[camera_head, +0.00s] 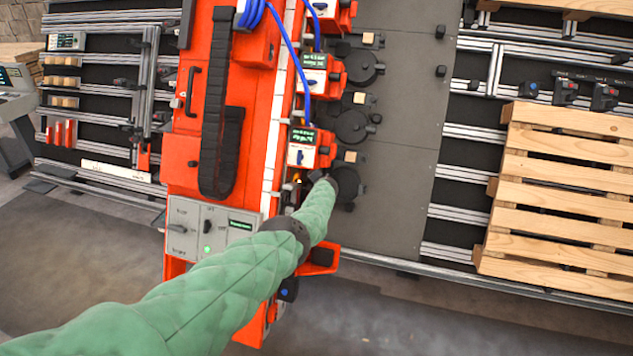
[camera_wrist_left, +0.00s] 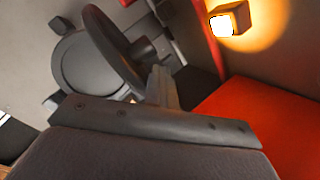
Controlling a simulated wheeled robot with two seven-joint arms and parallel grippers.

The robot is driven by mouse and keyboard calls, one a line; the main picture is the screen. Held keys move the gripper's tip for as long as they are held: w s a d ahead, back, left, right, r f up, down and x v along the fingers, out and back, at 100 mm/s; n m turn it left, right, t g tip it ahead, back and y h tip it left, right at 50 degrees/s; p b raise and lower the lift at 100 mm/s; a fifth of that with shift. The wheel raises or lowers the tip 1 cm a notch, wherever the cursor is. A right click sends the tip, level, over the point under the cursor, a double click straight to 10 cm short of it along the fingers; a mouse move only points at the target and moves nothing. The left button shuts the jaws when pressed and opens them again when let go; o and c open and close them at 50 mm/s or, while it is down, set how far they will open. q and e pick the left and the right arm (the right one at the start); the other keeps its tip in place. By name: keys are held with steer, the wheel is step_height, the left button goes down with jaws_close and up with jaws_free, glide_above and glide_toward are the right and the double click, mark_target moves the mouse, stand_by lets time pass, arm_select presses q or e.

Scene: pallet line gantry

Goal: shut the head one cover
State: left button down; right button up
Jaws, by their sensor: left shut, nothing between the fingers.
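My left arm reaches in from the lower left of the head view, and its gripper (camera_head: 322,178) is at the nearest orange head (camera_head: 311,150), beside a dark round disc (camera_head: 348,182). In the left wrist view the left gripper's fingers (camera_wrist_left: 162,88) are together with nothing between them. A dark curved plate (camera_wrist_left: 113,50), which looks like a cover, stands tilted just beyond the fingers, with a flat round disc (camera_wrist_left: 80,68) behind it. I cannot tell whether the fingers touch the plate. My right gripper is out of view.
A glowing block lamp (camera_wrist_left: 226,22) and an orange panel (camera_wrist_left: 265,120) are right of the fingers in the wrist view. Blue hoses (camera_head: 290,40) run down to the heads. A grey control box (camera_head: 210,228) is by my forearm. A wooden pallet (camera_head: 565,185) lies at right.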

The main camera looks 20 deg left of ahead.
arm_select(q)
steer(key=shift+s+d+f, duration=0.2)
steer(key=shift+d+f, duration=0.5)
steer(key=shift+d, duration=0.3)
steer(key=shift+a, duration=0.1)
steer(key=shift+w+d+f+b, duration=0.1)
steer(key=shift+w+d+b, duration=0.1)
steer(key=shift+d, duration=0.4)
steer(key=shift+w+d+b, duration=0.1)
steer(key=shift+d+b, duration=0.15)
steer(key=shift+d, duration=0.35)
steer(key=shift+w+d+f+b, duration=0.1)
steer(key=shift+w+d+b, duration=0.1)
steer(key=shift+d, duration=0.4)
steer(key=shift+r, duration=0.1)
